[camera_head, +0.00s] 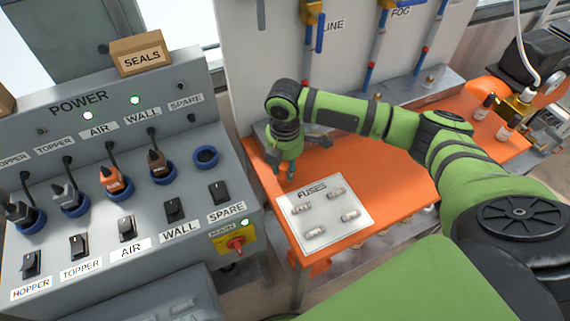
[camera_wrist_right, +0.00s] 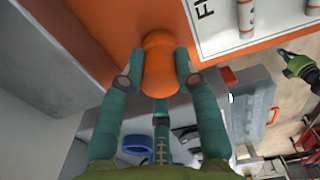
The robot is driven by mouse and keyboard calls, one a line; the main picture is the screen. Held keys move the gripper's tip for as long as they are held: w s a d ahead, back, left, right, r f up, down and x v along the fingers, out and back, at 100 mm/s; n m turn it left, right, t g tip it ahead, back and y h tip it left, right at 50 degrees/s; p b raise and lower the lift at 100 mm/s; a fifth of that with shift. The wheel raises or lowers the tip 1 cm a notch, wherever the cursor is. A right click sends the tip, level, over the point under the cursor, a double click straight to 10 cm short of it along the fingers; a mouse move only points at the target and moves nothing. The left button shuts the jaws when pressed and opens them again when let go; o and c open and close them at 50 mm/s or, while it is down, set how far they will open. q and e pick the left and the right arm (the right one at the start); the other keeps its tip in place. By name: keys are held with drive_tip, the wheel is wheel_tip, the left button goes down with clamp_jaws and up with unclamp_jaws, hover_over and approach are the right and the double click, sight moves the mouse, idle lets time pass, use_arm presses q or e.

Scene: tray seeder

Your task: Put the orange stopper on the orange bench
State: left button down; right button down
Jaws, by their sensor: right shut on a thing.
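The orange stopper (camera_wrist_right: 160,65) sits between the fingers of my right gripper (camera_wrist_right: 160,72) in the right wrist view. The gripper is shut on it. In the head view my right gripper (camera_head: 286,172) points down over the left end of the orange bench (camera_head: 350,165), left of the fuses card. The stopper is hard to make out there against the bench. The bench also shows in the right wrist view (camera_wrist_right: 95,25), behind the stopper. Whether the stopper touches it, I cannot tell. What seems to be my left gripper (camera_wrist_right: 298,66) is small at the right of the wrist view.
A white fuses card (camera_head: 323,220) with several fuses lies on the bench's front left. A grey power panel (camera_head: 95,190) with plugs and switches stands left of the bench. Small bottles (camera_head: 506,131) stand at the bench's far right. The bench's middle is clear.

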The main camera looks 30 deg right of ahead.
sight(285, 165)
drive_tip(key=c, duration=0.9)
unclamp_jaws()
drive_tip(key=shift+f, duration=0.1)
wheel_tip(285, 165, up, 12)
drive_tip(key=b, duration=0.2)
drive_tip(key=shift+r, duration=0.2)
